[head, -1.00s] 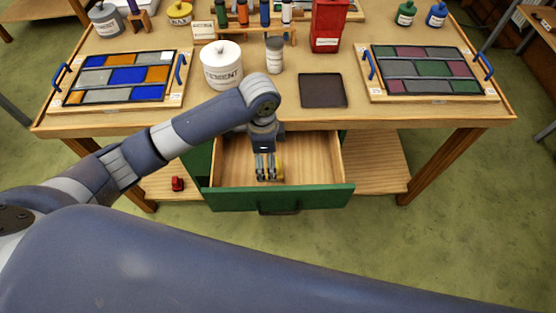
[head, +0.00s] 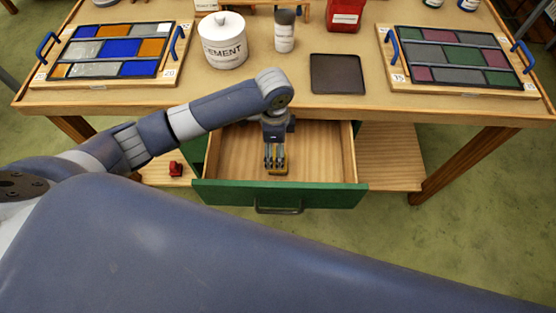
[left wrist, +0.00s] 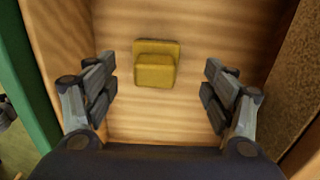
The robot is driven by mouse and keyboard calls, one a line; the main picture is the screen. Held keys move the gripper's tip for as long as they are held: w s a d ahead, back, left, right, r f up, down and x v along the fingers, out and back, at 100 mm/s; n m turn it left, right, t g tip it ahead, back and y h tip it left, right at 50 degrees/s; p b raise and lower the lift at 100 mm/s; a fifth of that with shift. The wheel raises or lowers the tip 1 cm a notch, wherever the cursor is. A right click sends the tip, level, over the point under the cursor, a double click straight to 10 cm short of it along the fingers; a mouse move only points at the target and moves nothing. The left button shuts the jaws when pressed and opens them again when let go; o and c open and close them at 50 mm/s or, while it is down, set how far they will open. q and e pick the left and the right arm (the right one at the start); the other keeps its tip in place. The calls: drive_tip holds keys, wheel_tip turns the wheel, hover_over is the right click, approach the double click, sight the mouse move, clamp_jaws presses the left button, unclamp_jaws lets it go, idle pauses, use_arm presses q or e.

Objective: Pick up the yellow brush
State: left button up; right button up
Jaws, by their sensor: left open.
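The yellow brush (left wrist: 155,68) lies on the floor of the open wooden drawer, in the upper middle of the left wrist view. In the head view only a small yellow part of it (head: 278,172) shows by my fingertips. My left gripper (head: 275,163) points down inside the drawer (head: 325,165). In the left wrist view its fingers (left wrist: 160,95) are spread wide, one on each side of the brush, with clear gaps. Nothing is between them but the brush, which they do not touch. My right gripper is not in view.
The drawer's green front (head: 335,196) and wooden side walls stand close around my left gripper. Above on the table are a cement pot (head: 222,45), a dark square tray (head: 338,75) and two leaded panels. A red object (head: 175,169) lies on the shelf at left.

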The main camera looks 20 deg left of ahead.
use_arm(q)
drive_tip(key=f, duration=0.6)
drive_tip(key=shift+s+d, duration=0.2)
drive_tip(key=shift+d, duration=0.2)
drive_tip(key=shift+f, duration=0.5)
drive_tip(key=c, duration=1.4)
drive_tip(key=shift+o, duration=0.2)
drive_tip(key=shift+r, duration=0.15)
wheel_tip(320, 180, up, 10)
drive_tip(key=shift+f, duration=0.1)
drive_tip(key=o, duration=0.3)
